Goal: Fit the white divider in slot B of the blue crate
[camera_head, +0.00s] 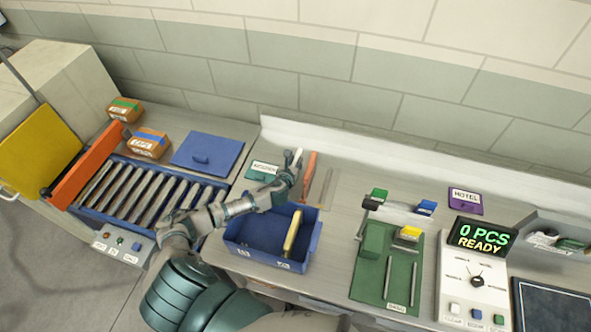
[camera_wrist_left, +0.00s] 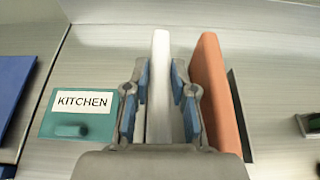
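The white divider (camera_wrist_left: 159,75) stands on edge between the fingers of my left gripper (camera_wrist_left: 160,82) in the left wrist view. The fingers are drawn in close, with their blue pads against its two sides. In the head view my left gripper (camera_head: 293,163) is behind the blue crate (camera_head: 232,246), and only a small end of the white divider (camera_head: 298,154) shows. The crate has two small front labels, too small to read surely. A yellow divider (camera_head: 292,235) is in its right part; its left part is empty. My right gripper is out of view.
An orange divider (camera_wrist_left: 215,90) stands close right of the white one. A teal KITCHEN plate (camera_wrist_left: 75,117) lies to the left. A roller conveyor (camera_head: 140,190) is left of the crate; a green fixture (camera_head: 385,270) and counter box (camera_head: 475,265) are right.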

